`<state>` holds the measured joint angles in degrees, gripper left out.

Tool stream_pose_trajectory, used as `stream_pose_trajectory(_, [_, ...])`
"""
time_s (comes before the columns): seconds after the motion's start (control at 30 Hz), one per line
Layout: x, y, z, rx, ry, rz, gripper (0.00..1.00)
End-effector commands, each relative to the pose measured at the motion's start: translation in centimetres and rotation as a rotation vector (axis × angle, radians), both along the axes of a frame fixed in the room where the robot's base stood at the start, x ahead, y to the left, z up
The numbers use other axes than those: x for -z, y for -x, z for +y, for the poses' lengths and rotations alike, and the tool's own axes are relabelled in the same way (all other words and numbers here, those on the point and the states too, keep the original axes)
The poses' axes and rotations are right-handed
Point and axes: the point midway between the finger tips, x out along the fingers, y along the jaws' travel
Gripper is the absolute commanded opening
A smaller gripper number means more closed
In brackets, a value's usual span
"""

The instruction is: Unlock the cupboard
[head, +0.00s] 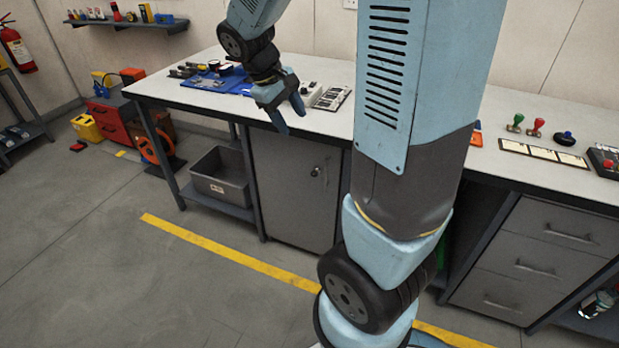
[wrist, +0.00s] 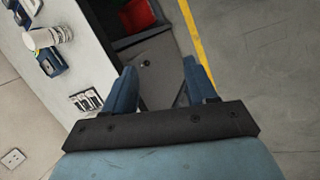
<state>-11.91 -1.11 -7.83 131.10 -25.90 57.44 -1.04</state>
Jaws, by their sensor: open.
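The cupboard (head: 285,190) is a grey door under the workbench, and it looks shut. A small dark lock or knob (head: 316,172) sits near its upper right edge; whether a key is in it is too small to tell. My gripper (head: 291,116) is open and empty, above and in front of the bench's front edge, apart from the door. In the wrist view the open fingers (wrist: 160,67) frame part of the grey cupboard door (wrist: 160,82), with a small round fitting (wrist: 146,63) between them.
A grey bin (head: 222,178) stands on a shelf left of the cupboard. Drawers (head: 530,265) are at right. The floor in front, with a yellow line (head: 230,257), is clear.

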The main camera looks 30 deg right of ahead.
Motion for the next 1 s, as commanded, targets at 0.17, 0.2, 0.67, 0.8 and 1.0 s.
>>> stream_pose_trajectory(0.17, [3.6,-2.7,-0.4,-0.069,0.101,0.115,0.57])
stream_pose_trajectory(0.2, [4.4,-3.3,-0.5,-0.085,0.123,0.138,0.57])
stream_pose_trajectory(0.67, [14.0,-8.9,-1.3,-0.290,0.400,0.399,0.57])
stream_pose_trajectory(0.8, [17.2,-10.3,-1.5,-0.361,0.490,0.475,0.57])
stream_pose_trajectory(1.0, [21.8,-12.1,-1.8,-0.466,0.622,0.580,0.57])
